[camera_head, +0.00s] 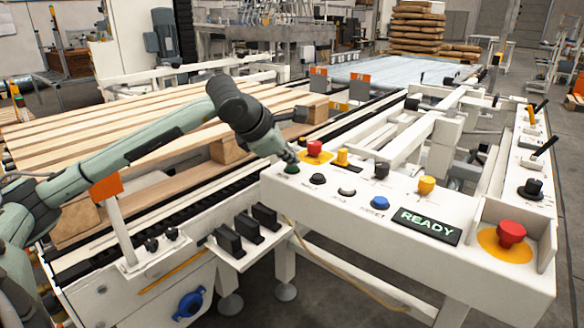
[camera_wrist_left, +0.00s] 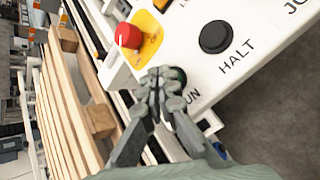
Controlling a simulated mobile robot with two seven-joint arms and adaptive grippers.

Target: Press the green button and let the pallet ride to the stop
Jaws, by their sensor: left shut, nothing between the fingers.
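The green button (camera_head: 291,168) sits at the left end of the white control panel. My left gripper (camera_head: 289,155) is shut and empty, its fingertips right at the button. In the left wrist view the fingertips (camera_wrist_left: 164,80) cover much of the green button (camera_wrist_left: 178,75), beside the partly hidden label ending in "UN". I cannot tell whether the button is pressed down. The wooden pallet (camera_head: 120,125) lies on the conveyor at the left, behind my left arm. The display (camera_head: 429,226) reads "READY". My right gripper is not in view.
A red button (camera_head: 315,148) on yellow stands just behind the green one; a black HALT button (camera_head: 318,179) is beside it. A large red mushroom button (camera_head: 511,233) is at the panel's right. Orange plates (camera_head: 318,72) stand by the conveyor. Rollers (camera_head: 390,70) at the back look clear.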

